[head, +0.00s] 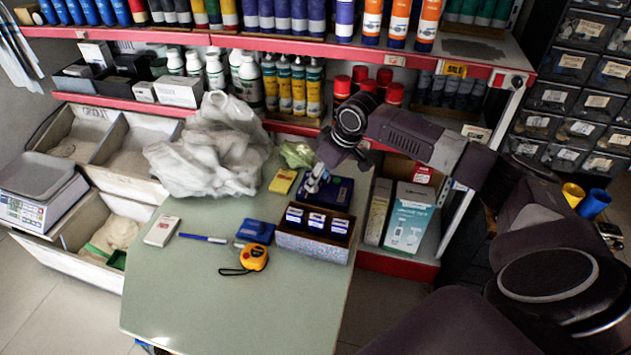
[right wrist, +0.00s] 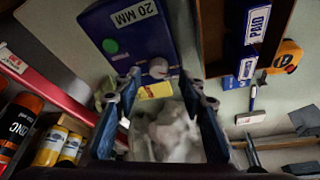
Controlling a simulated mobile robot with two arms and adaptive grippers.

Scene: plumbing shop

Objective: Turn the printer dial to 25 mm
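The printer is a dark blue box (head: 340,192) near the back right of the green table. In the right wrist view the printer (right wrist: 125,32) shows a white label reading "20 MM", a green round button and a pale grey dial (right wrist: 158,68) near its edge. My right gripper (head: 316,182) is over the printer's left part in the head view. In the right wrist view the right gripper's fingers (right wrist: 160,80) are apart, with the dial just beyond and between the tips; whether they touch it I cannot tell. My left gripper is in neither view.
A box of stamps (head: 312,242) stands right in front of the printer. A yellow pad (head: 283,181) and crumpled white plastic bags (head: 215,150) lie left of it. A tape measure (head: 254,258) and blue ink pad (head: 256,231) lie nearer. The table's front is clear.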

